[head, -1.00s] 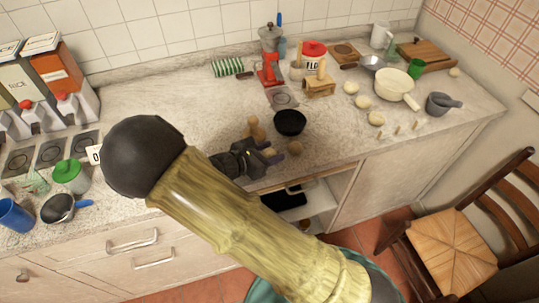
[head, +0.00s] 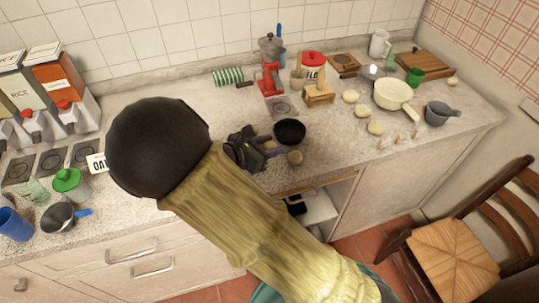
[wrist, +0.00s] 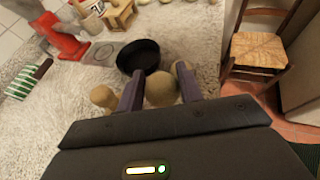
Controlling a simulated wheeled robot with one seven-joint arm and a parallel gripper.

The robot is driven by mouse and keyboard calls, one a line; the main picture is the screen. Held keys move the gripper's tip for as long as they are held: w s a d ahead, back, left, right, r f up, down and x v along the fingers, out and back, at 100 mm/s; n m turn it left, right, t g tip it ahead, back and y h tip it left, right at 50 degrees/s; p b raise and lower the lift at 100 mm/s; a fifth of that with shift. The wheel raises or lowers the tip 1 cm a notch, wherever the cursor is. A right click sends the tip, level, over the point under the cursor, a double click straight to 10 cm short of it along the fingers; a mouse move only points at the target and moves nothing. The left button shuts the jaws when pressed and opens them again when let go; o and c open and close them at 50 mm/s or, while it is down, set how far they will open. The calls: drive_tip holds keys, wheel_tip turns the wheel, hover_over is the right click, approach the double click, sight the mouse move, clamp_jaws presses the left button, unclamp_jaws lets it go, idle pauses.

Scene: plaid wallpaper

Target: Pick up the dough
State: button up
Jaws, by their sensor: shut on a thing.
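A round tan ball of dough (wrist: 161,90) sits between the two purple fingers of my gripper (wrist: 158,82) in the wrist view, one finger on each side. In the head view the dough (head: 295,158) shows at the tip of my gripper (head: 281,147), near the counter's front edge. My gripper is shut on it. I cannot tell whether the dough still touches the counter. Other pale dough pieces (head: 376,128) lie further right on the counter.
A black bowl (head: 289,131) stands just beyond my fingers. A knobbed wooden piece (wrist: 103,96) is left of the left finger. A red grinder (head: 271,70) and a wooden block (head: 318,94) stand behind. A chair (head: 460,235) is at the right.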

drive_tip(key=shift+r, duration=1.55)
